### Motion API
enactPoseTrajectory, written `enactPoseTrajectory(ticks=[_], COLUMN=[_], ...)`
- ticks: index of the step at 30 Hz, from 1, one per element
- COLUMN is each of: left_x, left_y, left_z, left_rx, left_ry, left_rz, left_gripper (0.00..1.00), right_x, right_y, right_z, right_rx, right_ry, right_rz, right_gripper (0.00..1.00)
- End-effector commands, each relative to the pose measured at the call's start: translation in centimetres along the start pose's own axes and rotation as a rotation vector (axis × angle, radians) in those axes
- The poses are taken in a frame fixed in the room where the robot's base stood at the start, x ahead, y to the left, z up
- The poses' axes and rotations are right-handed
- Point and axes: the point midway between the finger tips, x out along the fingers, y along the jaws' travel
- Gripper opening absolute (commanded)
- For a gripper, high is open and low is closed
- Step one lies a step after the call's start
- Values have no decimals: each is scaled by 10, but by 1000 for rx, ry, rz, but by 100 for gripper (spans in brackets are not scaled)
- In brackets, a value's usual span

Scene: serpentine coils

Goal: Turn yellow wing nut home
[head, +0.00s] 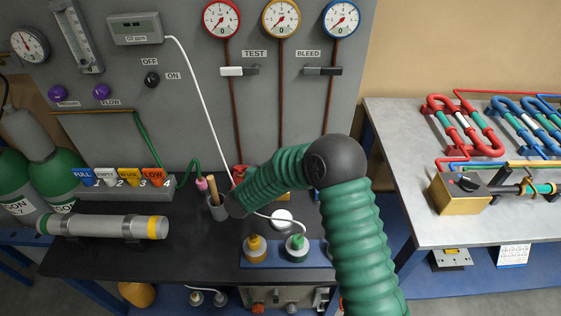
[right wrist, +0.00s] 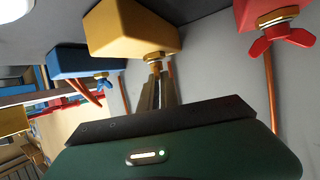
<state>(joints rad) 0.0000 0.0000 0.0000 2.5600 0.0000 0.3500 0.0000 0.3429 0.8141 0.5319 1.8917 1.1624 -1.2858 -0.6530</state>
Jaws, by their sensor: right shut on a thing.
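In the right wrist view a yellow block (right wrist: 130,30) on the grey panel carries a brass fitting (right wrist: 154,57). My right gripper (right wrist: 156,76) is shut at the end of this fitting. The yellow wing nut is hidden between its fingers, so its angle cannot be read. A red wing nut (right wrist: 290,40) sits on the red block (right wrist: 262,10), and a blue wing nut (right wrist: 103,82) on the blue block (right wrist: 85,62). In the head view my right arm covers the gripper and most of the yellow block. My left gripper is not in view.
Copper pipes run from the blocks along the panel, up to red, yellow and blue gauges (head: 281,18) in the head view. A blue tray (head: 262,262) with bottles stands on the black bench. A grey table (head: 405,135) with coils is at the right.

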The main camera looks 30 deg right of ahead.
Motion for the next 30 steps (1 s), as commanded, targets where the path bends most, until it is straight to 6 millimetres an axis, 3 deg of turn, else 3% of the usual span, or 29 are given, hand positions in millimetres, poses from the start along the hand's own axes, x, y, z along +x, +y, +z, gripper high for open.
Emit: enactPoseTrajectory(ticks=[9, 27, 28, 30], left_x=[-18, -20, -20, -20], left_y=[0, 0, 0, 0], left_z=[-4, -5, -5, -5], left_rx=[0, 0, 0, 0], left_ry=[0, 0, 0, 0], left_rz=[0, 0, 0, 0], left_gripper=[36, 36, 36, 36], right_x=[-1, 0, 0, 0], right_y=[-3, -3, -3, -3], right_z=[0, 2, 2, 1], right_rx=[55, 69, 69, 69], right_ry=[-2, -4, -4, -4], right_rz=[131, 166, 166, 167], right_gripper=[0, 0, 9, 18])
